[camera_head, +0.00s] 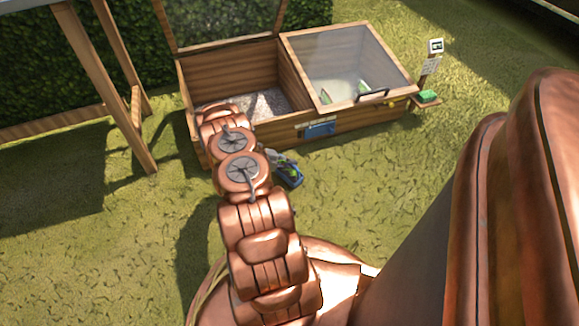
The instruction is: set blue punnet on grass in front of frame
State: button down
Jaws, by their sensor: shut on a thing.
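The blue punnet (291,178) is small in the head view, just right of my copper arm and in front of the wooden cold frame (357,120). Something green shows at its top. My gripper (280,164) is dark, partly hidden behind my arm, and shut on the punnet's upper left side. The punnet is at or just above the grass (370,210); I cannot tell whether it touches. The frame's left lid stands open over a gravel-coloured bed, and its right glass lid is down.
A blue plate (320,129) is on the frame's front wall. A signpost (430,68) with a green item (428,96) at its foot stands right of the frame. A wooden trestle (118,85) stands at left, before a hedge (130,40). Open grass lies right of the punnet.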

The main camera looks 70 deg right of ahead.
jog(key=c, duration=1.3)
grip_release()
jog(key=shift+o, duration=0.2)
jog(key=p+v, duration=0.5)
jog(key=v, duration=0.7)
